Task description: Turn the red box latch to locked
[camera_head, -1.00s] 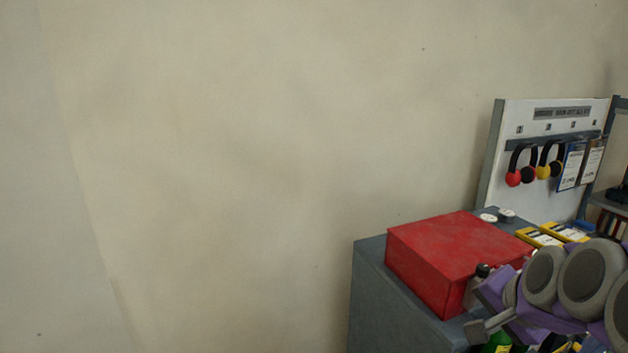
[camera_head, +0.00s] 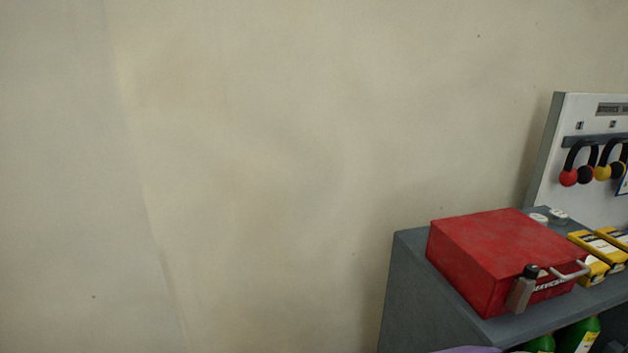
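The red box (camera_head: 492,245) sits closed on top of the grey cabinet (camera_head: 412,280) at the lower right. On its front face are a grey latch lever with a black knob (camera_head: 521,288) and a pale handle (camera_head: 570,271) to its right. The lever stands nearly upright, slightly tilted. I cannot tell from this view whether that position is locked. My gripper is not in view; only a purple bit of what seems to be my arm shows at the bottom edge.
Yellow cases (camera_head: 598,250) lie right of the red box, and small white round items (camera_head: 548,217) behind it. Green bottles (camera_head: 578,335) stand on the shelf below. A white board with headphones (camera_head: 577,165) stands at the back right. The left side is bare wall.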

